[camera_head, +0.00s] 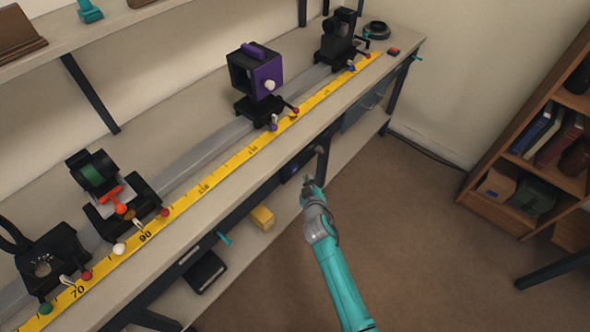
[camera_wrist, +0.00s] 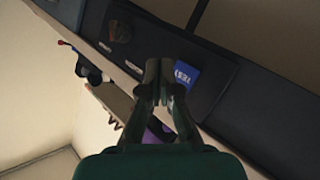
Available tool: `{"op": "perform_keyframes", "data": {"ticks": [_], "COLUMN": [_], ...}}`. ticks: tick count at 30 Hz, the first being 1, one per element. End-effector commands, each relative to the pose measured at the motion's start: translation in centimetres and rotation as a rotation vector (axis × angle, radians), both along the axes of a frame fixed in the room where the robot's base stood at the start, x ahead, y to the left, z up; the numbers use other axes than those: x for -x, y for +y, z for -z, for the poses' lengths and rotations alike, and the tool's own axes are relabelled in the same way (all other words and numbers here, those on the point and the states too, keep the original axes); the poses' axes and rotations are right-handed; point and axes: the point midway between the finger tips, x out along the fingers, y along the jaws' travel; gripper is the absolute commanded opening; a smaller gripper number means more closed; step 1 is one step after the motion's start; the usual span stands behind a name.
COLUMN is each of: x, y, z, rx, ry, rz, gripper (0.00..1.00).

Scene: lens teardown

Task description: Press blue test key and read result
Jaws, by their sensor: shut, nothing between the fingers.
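The blue test key (camera_wrist: 186,75) has white lettering and sits on a dark panel (camera_wrist: 208,52) in the wrist view. It is right beside my gripper's fingertips, and I cannot tell whether they touch it. In the head view the key shows as a small blue patch (camera_head: 295,168) on the dark panel on the bench's front edge. My gripper (camera_head: 308,181) is shut and empty in front of that panel; its fingers (camera_wrist: 160,68) also show in the wrist view. No readable result shows in either view.
A brownish round knob (camera_wrist: 120,32) and small white labels lie on the panel. The bench (camera_head: 225,200) carries a rail, a yellow scale (camera_head: 205,187) and several optical mounts, including a purple-and-black one (camera_head: 268,76). A bookshelf (camera_head: 545,140) stands right; floor between is open.

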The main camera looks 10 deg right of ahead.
Motion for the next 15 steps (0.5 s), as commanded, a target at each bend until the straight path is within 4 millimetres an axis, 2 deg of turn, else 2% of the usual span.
{"op": "perform_keyframes", "data": {"ticks": [6,15], "x": [1.5,1.9], "y": [-1.1,-1.4], "z": [0.0,-0.1], "rx": [-0.001,0.0], "ry": [-0.001,-0.001], "rz": [0.001,0.0], "gripper": [0.0,0.0]}}
